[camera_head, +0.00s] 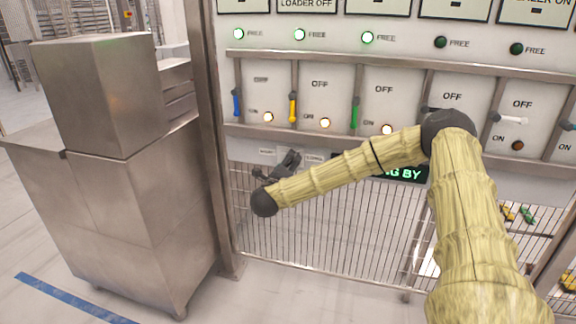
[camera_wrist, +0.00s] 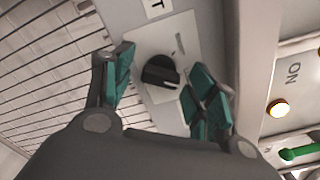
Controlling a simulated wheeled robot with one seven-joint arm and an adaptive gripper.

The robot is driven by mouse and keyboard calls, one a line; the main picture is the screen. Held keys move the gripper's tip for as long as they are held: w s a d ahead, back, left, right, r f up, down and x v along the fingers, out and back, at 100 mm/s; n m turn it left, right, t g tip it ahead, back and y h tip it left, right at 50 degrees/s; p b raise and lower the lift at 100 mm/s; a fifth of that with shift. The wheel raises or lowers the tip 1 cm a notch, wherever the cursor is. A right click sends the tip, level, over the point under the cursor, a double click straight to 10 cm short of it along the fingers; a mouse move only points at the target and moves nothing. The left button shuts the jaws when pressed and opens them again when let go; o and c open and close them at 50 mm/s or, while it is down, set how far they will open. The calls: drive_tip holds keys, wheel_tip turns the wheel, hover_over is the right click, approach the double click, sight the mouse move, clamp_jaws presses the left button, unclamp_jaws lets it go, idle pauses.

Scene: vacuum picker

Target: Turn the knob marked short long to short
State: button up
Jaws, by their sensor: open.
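The black round knob (camera_wrist: 160,72) sits on a pale plate (camera_wrist: 183,28) in the wrist view, with a raised grip bar across it. A label ending in "T" (camera_wrist: 157,6) shows above the plate, cut off by the frame; the full words cannot be read. My gripper (camera_wrist: 169,88) is open, with one teal-padded finger on each side of the knob; whether either touches it I cannot tell. In the head view my gripper (camera_head: 284,166) is at the panel's lower strip, just left of the green display, and hides the knob.
Above are levers with blue (camera_head: 237,105), yellow (camera_head: 292,107) and green (camera_head: 354,112) handles, and lit lamps. Wire mesh (camera_head: 300,225) lies below the strip. A steel cabinet (camera_head: 140,215) stands at the left. The green lever handle also shows in the wrist view (camera_wrist: 300,153).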

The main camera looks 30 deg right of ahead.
drive_tip(key=c, duration=1)
drive_tip(key=shift+r+n+p, duration=0.15)
drive_tip(key=shift+n+p, duration=0.15)
drive_tip(key=shift+n, duration=0.1)
drive_tip(key=shift+n+p, duration=3.75)
drive_tip(key=shift+n, duration=2.85)
drive_tip(key=shift+a+f, duration=0.1)
drive_tip(key=shift+f, duration=0.1)
